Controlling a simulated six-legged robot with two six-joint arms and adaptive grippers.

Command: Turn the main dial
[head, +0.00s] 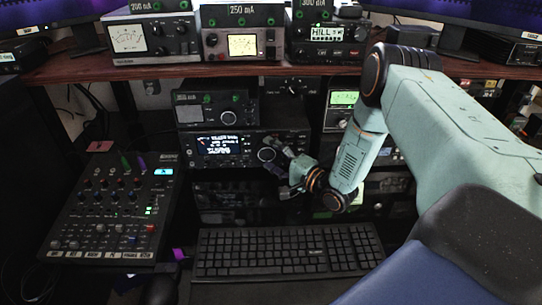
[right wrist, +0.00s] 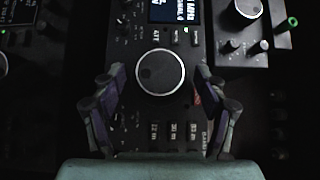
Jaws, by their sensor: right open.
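The main dial (head: 265,155) is a large round silver-rimmed knob on the front of a black radio (head: 222,163), right of its lit screen. In the right wrist view the dial (right wrist: 160,72) sits near the middle, above and between the fingertips. My right gripper (head: 273,158) is open in front of the radio, its fingers pointing at the dial. In the right wrist view the gripper (right wrist: 160,78) has one finger on each side of the dial, with dark gaps; I see no contact. How far the tips are from the panel is hard to tell. My left gripper is out of view.
A mixer (head: 115,205) with several knobs stands at the left. A keyboard (head: 290,252) lies below the radio. A wooden shelf (head: 190,70) above carries several meters. A smaller radio (head: 215,108) sits on the dial's radio. Another device (head: 343,110) stands close to the right.

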